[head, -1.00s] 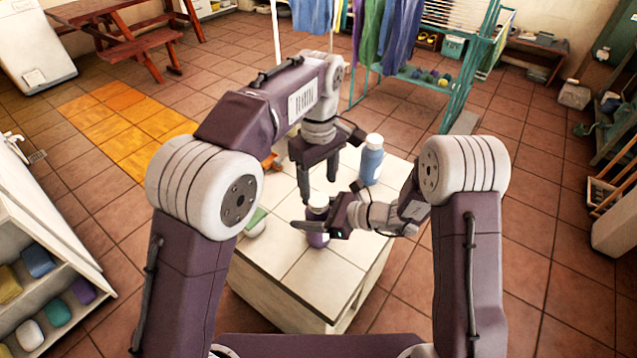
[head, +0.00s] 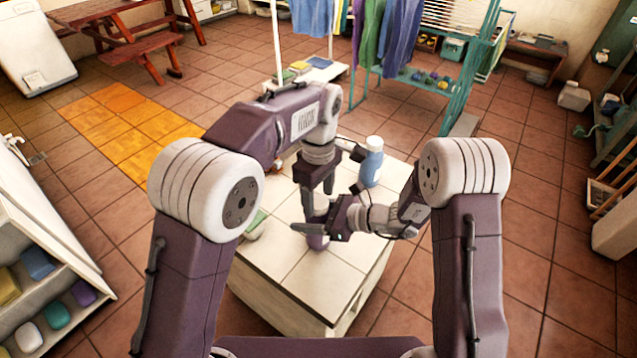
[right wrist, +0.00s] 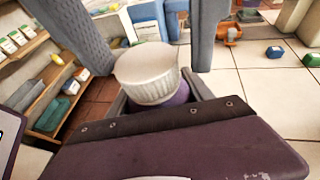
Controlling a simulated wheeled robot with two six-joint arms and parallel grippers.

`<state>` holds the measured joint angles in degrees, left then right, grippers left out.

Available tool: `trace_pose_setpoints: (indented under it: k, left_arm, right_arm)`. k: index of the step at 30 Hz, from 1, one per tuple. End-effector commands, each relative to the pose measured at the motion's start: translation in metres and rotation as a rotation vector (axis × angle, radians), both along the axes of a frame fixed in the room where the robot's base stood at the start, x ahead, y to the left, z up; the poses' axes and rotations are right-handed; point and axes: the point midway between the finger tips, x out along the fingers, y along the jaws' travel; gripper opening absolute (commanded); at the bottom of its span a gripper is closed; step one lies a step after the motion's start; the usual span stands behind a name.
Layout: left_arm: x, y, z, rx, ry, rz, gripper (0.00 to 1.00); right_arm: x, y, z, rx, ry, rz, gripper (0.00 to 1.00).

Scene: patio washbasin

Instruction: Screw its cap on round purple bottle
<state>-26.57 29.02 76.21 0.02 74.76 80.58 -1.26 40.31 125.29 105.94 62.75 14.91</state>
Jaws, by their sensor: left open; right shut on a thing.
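The round purple bottle (head: 317,242) stands on the white tiled top, mostly hidden by my grippers in the head view. Its purple body (right wrist: 160,108) shows in the right wrist view under a white ribbed cap (right wrist: 150,75). The cap sits on top of the bottle; I cannot tell how far it is threaded. My right gripper (head: 318,232) is shut on the bottle from the right side. My left gripper (head: 318,212) points down from above, open. Its two grey fingers (right wrist: 153,62) stand on either side of the cap, with gaps visible.
A blue bottle with a white cap (head: 371,165) stands behind on the tiled top (head: 295,270). A green and white item (head: 255,224) lies at its left edge. The front of the top is clear. A shelf with coloured soaps (head: 50,255) is at left.

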Motion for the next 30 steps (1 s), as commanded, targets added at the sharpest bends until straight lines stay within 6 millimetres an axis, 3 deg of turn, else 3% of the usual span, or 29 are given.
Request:
trace_pose_setpoints:
  k: [12, 18, 19, 23, 30]
  left_arm:
    - [-0.0002, 0.0001, -0.0095, 0.000, 0.000, 0.000, 0.60]
    - [-0.0002, 0.0001, -0.0093, 0.000, 0.000, 0.000, 0.04]
    - [-0.0002, 0.0001, -0.0093, 0.000, 0.000, 0.000, 0.00]
    - [-0.0002, 0.0001, -0.0093, 0.000, 0.000, -0.032, 0.00]
    - [-0.0001, 0.0001, -0.0094, -0.001, -0.001, -0.284, 0.00]
  right_arm:
    - [0.0003, 0.0000, 0.0005, 0.000, -0.002, -0.001, 0.00]
    - [0.0003, 0.0000, 0.0005, 0.000, -0.002, -0.001, 0.00]
    - [0.0003, 0.0000, 0.0005, 0.000, -0.002, -0.001, 0.00]
    - [0.0003, 0.0000, 0.0005, 0.000, -0.002, -0.001, 0.00]
    - [0.0002, 0.0000, 0.0005, 0.001, -0.001, 0.000, 0.00]
